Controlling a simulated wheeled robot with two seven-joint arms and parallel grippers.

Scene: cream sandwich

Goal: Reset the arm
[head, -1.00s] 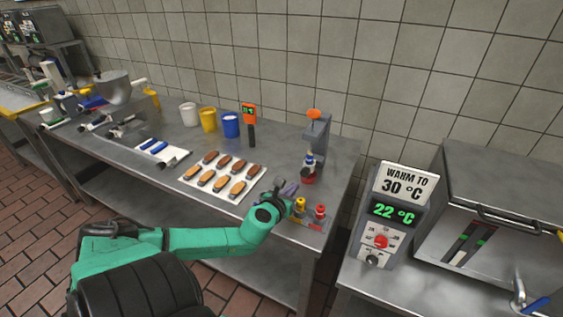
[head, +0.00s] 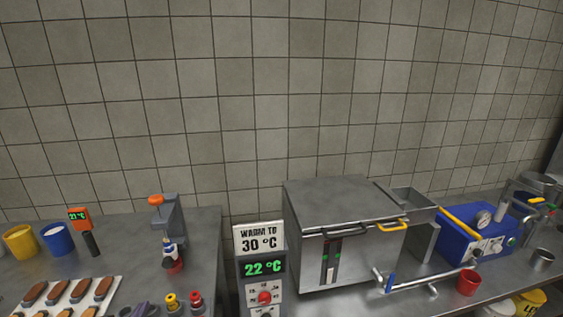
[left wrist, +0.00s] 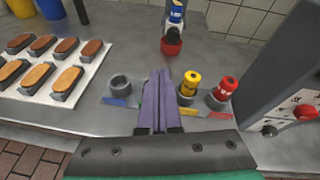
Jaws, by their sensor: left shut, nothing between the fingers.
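My left gripper (left wrist: 157,98) shows in the left wrist view with its purple fingers pressed together and nothing between them. Most of my left arm is out of the head view. My right gripper is in neither view.
An orange-topped press (head: 170,225) stands behind. A warmer control box (head: 262,268) reading 22 °C and a steel cabinet (head: 340,195) stand right. A blue machine (head: 470,238) is farther right.

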